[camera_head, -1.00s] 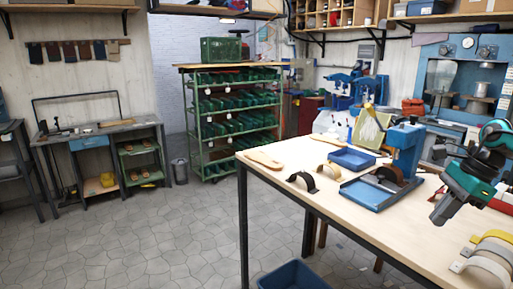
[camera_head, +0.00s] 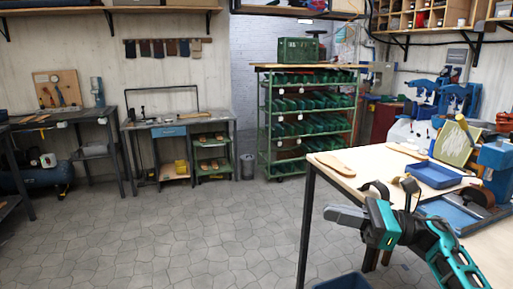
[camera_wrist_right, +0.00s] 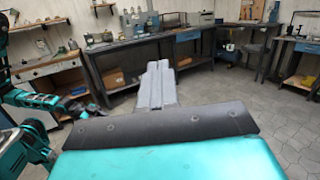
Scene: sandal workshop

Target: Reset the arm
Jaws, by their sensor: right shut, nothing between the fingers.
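My right gripper (camera_head: 334,213) is in the head view in front of the work table's left edge, pointing left. Its grey fingers are together with nothing between them. In the right wrist view the closed fingers (camera_wrist_right: 154,72) point out over the floor toward the benches. Teal and black parts of my other arm show at the left of the right wrist view. Its gripper end (camera_wrist_right: 82,108) is small and dark there, and I cannot tell its jaws.
The work table (camera_head: 335,176) holds a blue tray (camera_head: 433,175), a sandal sole (camera_head: 335,163), dark curved straps and a blue press (camera_head: 496,165). A blue bin (camera_head: 343,282) stands on the floor below. A green rack (camera_head: 307,119) stands behind. The tiled floor at left is open.

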